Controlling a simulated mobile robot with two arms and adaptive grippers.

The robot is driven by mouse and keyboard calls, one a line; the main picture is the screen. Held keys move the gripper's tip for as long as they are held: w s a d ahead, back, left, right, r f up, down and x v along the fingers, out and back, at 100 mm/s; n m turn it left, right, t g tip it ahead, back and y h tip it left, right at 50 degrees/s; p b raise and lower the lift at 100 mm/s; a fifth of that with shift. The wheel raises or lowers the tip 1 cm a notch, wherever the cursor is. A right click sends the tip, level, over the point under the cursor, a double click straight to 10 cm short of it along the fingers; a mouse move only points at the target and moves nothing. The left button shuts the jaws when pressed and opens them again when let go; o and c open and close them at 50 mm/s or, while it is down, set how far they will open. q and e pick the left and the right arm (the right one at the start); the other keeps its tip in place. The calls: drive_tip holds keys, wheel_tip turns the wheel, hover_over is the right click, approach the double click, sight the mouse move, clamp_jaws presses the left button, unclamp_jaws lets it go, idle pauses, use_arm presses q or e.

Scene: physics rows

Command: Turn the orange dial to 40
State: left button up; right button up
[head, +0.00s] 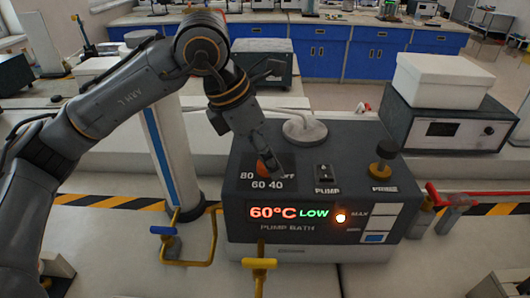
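The orange dial (262,169) is on the top of the dark pump bath (232,205). Labels 80, OFF, 60 and 40 stand around it. The dial is mostly covered by my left gripper (271,163), so its pointer direction is hidden. The lit display (290,212) on the front reads 60°C LOW. My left gripper reaches down from the upper left, with its fingertips at the dial. I cannot tell whether the fingers are closed on it. My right gripper is not in view.
A pump switch (323,173) and a black knob with a yellowish base (382,158) are right of the dial. A grey instrument with a white box (440,80) stands behind right.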

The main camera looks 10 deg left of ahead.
use_arm(q)
drive_tip(key=v, duration=1.2)
